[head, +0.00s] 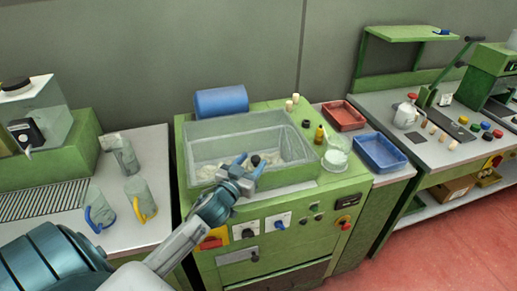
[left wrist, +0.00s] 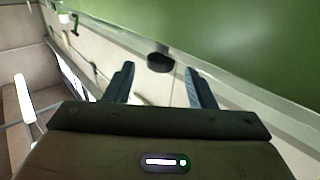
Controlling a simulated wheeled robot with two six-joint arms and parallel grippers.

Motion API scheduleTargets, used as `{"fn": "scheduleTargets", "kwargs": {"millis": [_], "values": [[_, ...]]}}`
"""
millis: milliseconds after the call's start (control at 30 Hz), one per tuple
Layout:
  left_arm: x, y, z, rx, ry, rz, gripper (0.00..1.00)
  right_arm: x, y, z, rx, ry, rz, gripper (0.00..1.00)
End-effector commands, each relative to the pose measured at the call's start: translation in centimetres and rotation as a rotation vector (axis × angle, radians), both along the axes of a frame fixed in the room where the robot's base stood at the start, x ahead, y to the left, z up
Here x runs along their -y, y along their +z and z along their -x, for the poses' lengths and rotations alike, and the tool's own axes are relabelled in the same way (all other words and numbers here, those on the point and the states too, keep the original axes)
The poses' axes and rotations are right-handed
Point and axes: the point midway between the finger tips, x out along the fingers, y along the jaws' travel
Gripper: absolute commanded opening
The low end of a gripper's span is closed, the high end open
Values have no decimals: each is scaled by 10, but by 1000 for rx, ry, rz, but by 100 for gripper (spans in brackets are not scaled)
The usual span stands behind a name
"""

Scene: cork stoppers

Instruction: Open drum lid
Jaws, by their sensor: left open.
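The green machine (head: 283,195) stands in the middle of the head view, with a clear, open-looking box (head: 213,129) set in its top. Pale pieces lie inside the box. I cannot tell for sure which part is the drum lid. A small black knob (head: 256,160) shows near the box's front edge. My left gripper (head: 250,164) is open at this knob, with its blue fingers around or just short of it. In the left wrist view the black knob (left wrist: 159,61) appears between and slightly beyond the open fingertips. Whether they touch it is unclear. My right gripper is out of view.
A blue cylinder (head: 221,101) lies behind the box. Small bottles and a clear bowl (head: 336,156) stand at its right. A red tray (head: 344,115) and a blue tray (head: 381,152) sit further right. Several jugs (head: 140,198) stand on the left bench.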

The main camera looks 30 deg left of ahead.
Motion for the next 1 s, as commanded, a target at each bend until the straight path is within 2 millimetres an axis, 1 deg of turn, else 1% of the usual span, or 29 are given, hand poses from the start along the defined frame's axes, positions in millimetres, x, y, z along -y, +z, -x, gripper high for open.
{"fn": "scheduleTargets", "kwargs": {"millis": [33,100,233,367,633,667,700,767,800,867,900,1000], "values": [[-1,5,-11,0,3,2,50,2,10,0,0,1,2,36],[-2,5,-22,0,2,2,50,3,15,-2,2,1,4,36],[-3,3,-36,0,1,2,50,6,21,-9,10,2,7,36],[-4,1,-43,-1,1,-1,50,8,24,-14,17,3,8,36],[-4,0,-45,-1,0,-1,50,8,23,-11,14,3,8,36],[-4,0,-45,-1,0,-1,48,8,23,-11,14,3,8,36],[-4,0,-45,-1,1,-1,40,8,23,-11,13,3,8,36],[-4,0,-45,-1,1,-1,28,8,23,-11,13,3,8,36],[-4,0,-45,-1,1,-1,21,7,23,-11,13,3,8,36],[-4,0,-44,-1,1,-1,9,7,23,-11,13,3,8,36],[-4,0,-44,-1,1,-1,1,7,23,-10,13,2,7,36],[-4,0,-44,-1,0,-1,0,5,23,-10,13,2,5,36]]}}
